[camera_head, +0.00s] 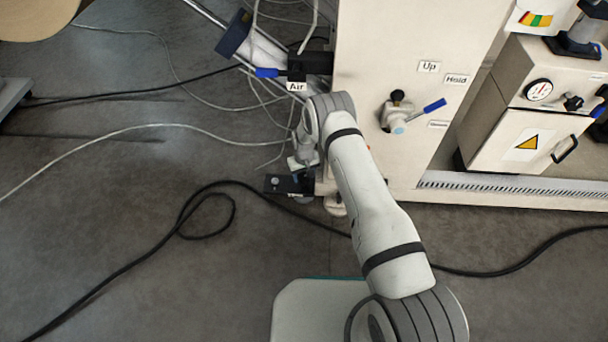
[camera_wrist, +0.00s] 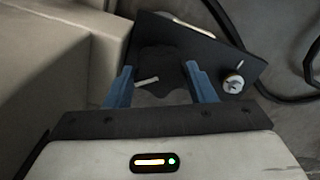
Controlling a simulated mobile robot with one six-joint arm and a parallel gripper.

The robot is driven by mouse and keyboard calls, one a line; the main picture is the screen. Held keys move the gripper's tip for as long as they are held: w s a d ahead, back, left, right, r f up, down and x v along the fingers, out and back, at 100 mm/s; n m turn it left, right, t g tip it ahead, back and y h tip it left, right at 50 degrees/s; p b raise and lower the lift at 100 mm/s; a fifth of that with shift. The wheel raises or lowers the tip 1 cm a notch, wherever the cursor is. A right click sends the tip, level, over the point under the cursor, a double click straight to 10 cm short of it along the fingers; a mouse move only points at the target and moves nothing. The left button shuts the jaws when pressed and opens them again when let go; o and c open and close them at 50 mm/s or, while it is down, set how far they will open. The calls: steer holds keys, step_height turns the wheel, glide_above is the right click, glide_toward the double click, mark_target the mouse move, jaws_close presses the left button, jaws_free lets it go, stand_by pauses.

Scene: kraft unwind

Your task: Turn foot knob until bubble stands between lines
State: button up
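My gripper (camera_wrist: 159,68) has two blue fingers, which stand apart over a black plate (camera_wrist: 222,64) in the wrist view. A dark, lobed shape that looks like the foot knob (camera_wrist: 165,62) shows between and beyond the fingertips. A short white mark (camera_wrist: 147,81) lies there too. I see no clear contact between fingers and knob. In the head view the black plate (camera_head: 290,184) juts from the machine's lower left, and my arm hides most of the gripper. The bubble and its lines cannot be made out in either view.
A silver bolt (camera_wrist: 233,84) stands on the plate, right of my fingers. The cream machine cabinet (camera_head: 400,50) carries a blue-handled valve (camera_head: 425,109). A black cable (camera_head: 205,190) loops on the floor nearby. The floor at left is mostly open.

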mark_target(304, 176)
steer(key=c, duration=0.5)
steer(key=shift+f+m+b, duration=0.15)
steer(key=shift+m+b, duration=0.7)
steer(key=shift+m, duration=0.15)
steer(key=m+b, duration=0.1)
steer(key=m, duration=0.2)
steer(key=o, duration=0.7)
steer(key=shift+r, duration=0.2)
step_height(304, 176, up, 8)
steer(key=p, duration=0.3)
steer(key=shift+f, duration=0.15)
